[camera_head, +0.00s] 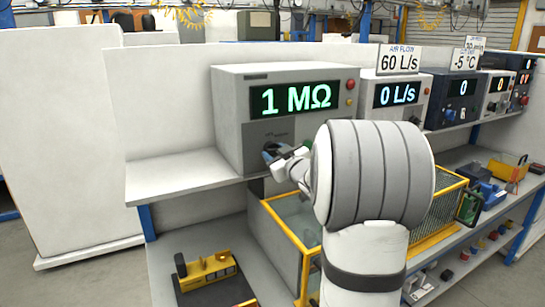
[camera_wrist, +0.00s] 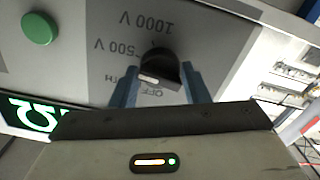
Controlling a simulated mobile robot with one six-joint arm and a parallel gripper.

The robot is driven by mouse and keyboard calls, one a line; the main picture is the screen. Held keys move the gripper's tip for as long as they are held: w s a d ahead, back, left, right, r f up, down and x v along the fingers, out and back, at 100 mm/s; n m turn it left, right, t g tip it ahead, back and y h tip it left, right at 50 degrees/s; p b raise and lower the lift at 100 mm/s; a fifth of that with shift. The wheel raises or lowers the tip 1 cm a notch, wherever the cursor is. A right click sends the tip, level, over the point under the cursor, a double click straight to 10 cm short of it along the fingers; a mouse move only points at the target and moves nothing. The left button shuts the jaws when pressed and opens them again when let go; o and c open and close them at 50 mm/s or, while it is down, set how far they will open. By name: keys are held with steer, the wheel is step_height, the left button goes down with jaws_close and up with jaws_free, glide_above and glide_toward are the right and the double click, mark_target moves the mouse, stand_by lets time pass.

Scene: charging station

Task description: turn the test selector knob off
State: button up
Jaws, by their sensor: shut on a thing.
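The test selector knob (camera_wrist: 160,64) is black with a white mark and sits on the grey front panel of the tester (camera_head: 230,125), whose display reads 1 MΩ. The knob's white mark lies close to the OFF label. My gripper (camera_wrist: 160,88) is shut on the knob, with one blue finger on each side. In the head view my gripper (camera_head: 272,153) is at the tester's lower front, and the knob is hidden behind it.
A green round button (camera_wrist: 39,28) is on the same panel. The tester stands on a white shelf (camera_head: 170,178), bare to its left. To the right are an air flow unit (camera_head: 390,103) and a dark unit (camera_head: 442,112). A yellow-framed bin (camera_head: 290,232) is below.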

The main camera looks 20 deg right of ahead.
steer(key=n+b, duration=1.4)
steer(key=shift+f+n+b, duration=0.2)
steer(key=shift+n+b, duration=0.15)
steer(key=shift+n, duration=0.05)
steer(key=shift+r+n+b, duration=0.15)
steer(key=shift+n+b, duration=1.25)
steer(key=shift+n, duration=0.8)
steer(key=o, duration=1)
steer(key=shift+r, duration=0.1)
steer(key=shift+c, duration=0.2)
steer(key=shift+s, duration=0.1)
